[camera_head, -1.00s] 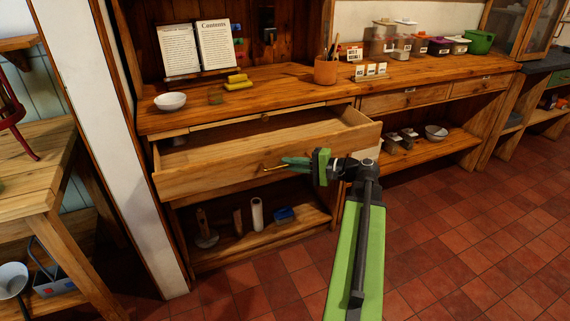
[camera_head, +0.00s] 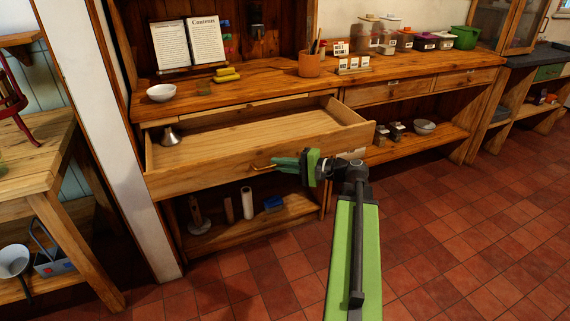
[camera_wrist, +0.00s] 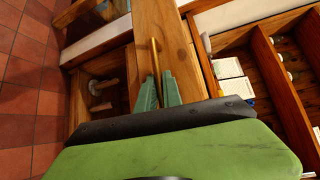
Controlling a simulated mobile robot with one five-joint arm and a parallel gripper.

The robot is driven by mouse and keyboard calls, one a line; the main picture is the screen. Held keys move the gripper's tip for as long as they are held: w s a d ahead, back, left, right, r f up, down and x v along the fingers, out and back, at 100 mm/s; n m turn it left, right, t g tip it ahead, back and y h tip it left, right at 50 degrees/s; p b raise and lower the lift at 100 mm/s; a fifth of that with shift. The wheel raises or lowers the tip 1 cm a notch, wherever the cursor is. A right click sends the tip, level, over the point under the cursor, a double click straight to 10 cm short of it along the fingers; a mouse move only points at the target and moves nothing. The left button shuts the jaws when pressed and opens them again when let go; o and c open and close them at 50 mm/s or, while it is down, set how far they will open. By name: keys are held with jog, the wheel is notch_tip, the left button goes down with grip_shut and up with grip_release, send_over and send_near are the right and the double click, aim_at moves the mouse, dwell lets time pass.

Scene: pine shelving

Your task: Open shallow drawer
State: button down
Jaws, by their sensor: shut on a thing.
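The shallow wooden drawer (camera_head: 255,161) under the worktop is pulled well out in the head view. A small metal object (camera_head: 170,137) sits inside it at the left. Its brass handle (camera_head: 262,167) is on the front panel. My gripper (camera_head: 281,164) is at the handle, its green fingers shut on it. In the wrist view the brass handle (camera_wrist: 155,60) runs down between my two green fingers (camera_wrist: 158,92), against the drawer front (camera_wrist: 160,22). The far end of the handle by the fingers is partly hidden.
The worktop (camera_head: 285,80) above holds a white bowl (camera_head: 161,93), yellow items (camera_head: 226,74), a pot (camera_head: 309,65) and an open book. A wooden table (camera_head: 30,165) stands at the left. The tiled floor (camera_head: 460,240) is clear at the right.

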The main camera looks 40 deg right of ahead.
jog(key=c, duration=1.8)
grip_release()
jog(key=shift+a, duration=0.3)
jog(key=shift+d, duration=0.1)
jog(key=p+v, duration=0.2)
jog(key=v, duration=1.5)
jog(key=shift+s+d+r, duration=0.1)
jog(key=shift+s+d, duration=0.05)
jog(key=shift+s, duration=0.1)
jog(key=shift+w, duration=0.1)
